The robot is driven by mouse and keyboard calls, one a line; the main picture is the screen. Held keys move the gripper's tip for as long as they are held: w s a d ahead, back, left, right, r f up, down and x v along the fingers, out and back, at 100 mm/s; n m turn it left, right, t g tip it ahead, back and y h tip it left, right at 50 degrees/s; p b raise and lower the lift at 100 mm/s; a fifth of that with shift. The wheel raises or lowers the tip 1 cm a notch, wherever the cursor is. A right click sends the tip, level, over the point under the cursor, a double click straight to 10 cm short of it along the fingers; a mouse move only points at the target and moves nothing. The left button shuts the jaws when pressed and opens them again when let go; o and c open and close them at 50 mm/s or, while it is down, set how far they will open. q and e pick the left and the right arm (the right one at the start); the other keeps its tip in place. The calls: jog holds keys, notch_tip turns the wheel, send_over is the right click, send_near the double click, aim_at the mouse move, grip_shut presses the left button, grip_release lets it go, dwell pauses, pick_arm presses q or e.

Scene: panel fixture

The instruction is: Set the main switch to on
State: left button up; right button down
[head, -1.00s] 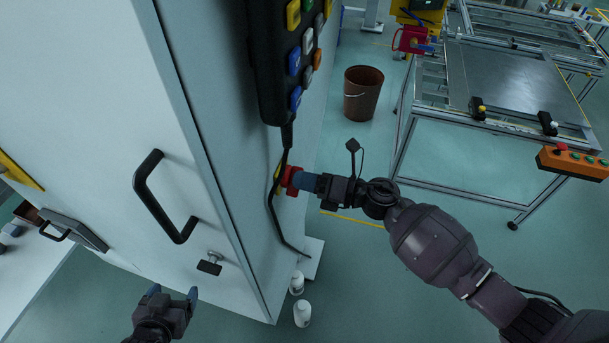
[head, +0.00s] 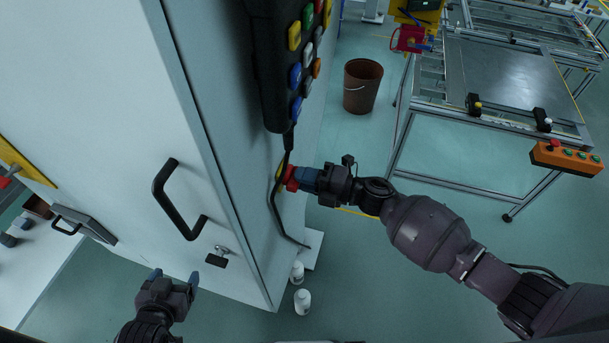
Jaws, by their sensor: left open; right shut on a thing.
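The main switch (head: 291,184) is a red knob on a yellow plate, low on the side face of the white cabinet (head: 228,150). My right gripper (head: 300,179) reaches in from the right and is shut on the red knob. Its blue fingertips cover part of the knob, so the knob's exact setting is hard to read. My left gripper (head: 174,277) is open and empty in front of the cabinet's front face, at the lower left, apart from everything.
A black pendant with coloured buttons (head: 285,65) hangs above the switch, its cable running down beside the knob. The cabinet front has a black handle (head: 175,205) and a small latch (head: 217,258). White bottles (head: 302,301) stand on the floor below. A brown bucket (head: 362,86) stands behind.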

dwell(0.4)
jog(key=c, duration=1)
grip_release()
jog(key=shift+c, duration=0.2)
jog(key=b+v, duration=0.1)
jog(key=v, duration=0.9)
jog(key=shift+s+d, duration=0.15)
jog(key=shift+d, duration=0.25)
jog(key=w+d+r+m+t+h, duration=0.2)
jog(key=w+r+m+t+h, duration=0.15)
jog(key=w+m+t, duration=0.45)
jog(key=s+d+f+m+t+h, duration=0.15)
jog(key=s+d+m+h, duration=0.45)
jog(key=m, duration=0.6)
jog(key=s+d+f+m+g+h, duration=0.1)
jog(key=s+d+f+m+h, duration=0.3)
jog(key=s, duration=0.5)
jog(key=s+d+f+m+g+h, duration=0.2)
jog(key=s+d+f+m+h, duration=0.2)
jog(key=s+f+m, duration=0.3)
jog(key=shift+s+d+f, duration=0.2)
jog(key=shift+s+f, duration=0.45)
jog(key=shift+s, duration=0.3)
